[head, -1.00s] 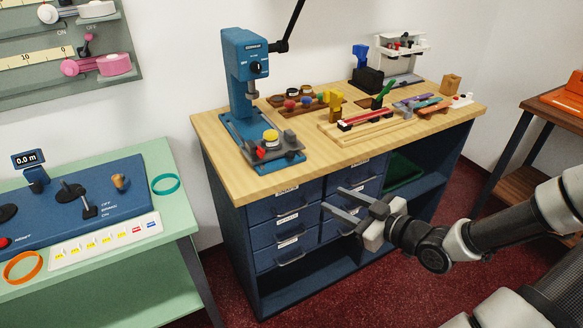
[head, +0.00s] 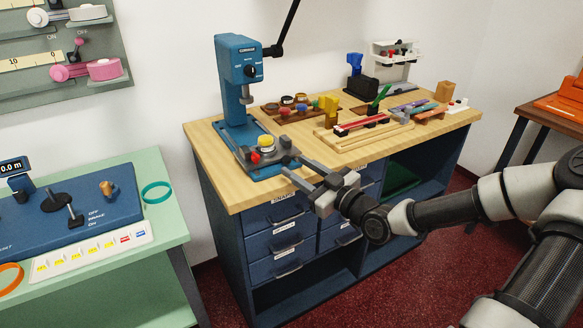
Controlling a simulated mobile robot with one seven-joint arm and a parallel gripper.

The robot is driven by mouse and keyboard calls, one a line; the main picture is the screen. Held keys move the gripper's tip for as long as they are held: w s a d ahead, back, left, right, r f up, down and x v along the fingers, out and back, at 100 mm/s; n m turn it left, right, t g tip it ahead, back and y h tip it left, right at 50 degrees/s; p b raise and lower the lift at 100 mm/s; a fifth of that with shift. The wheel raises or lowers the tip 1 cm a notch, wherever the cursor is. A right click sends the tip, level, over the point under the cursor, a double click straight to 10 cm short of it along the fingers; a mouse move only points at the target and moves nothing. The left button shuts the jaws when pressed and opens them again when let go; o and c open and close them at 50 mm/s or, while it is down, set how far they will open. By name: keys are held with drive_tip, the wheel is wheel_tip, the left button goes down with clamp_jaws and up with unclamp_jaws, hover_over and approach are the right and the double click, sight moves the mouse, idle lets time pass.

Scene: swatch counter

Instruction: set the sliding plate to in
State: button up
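The sliding plate (head: 272,154) is a grey plate on the blue base of the press (head: 239,75), at the left end of the wooden bench top. It carries a yellow-topped round piece, a red part and a dark knob at its right. It sits toward the front of the base, its front edge near the bench's front edge. My gripper (head: 282,171) is just in front and to the right of the plate, its two fingers apart and pointing at it. The fingers look empty. Whether a fingertip touches the plate I cannot tell.
A wooden rack with a red strip (head: 361,124) and small jars (head: 286,99) stand further back on the bench (head: 240,189). Blue drawers (head: 276,212) are below. A green side table with a blue control panel (head: 115,215) stands at the left.

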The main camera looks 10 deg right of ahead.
sight(290, 162)
drive_tip(key=shift+x, duration=1.65)
clamp_jaws()
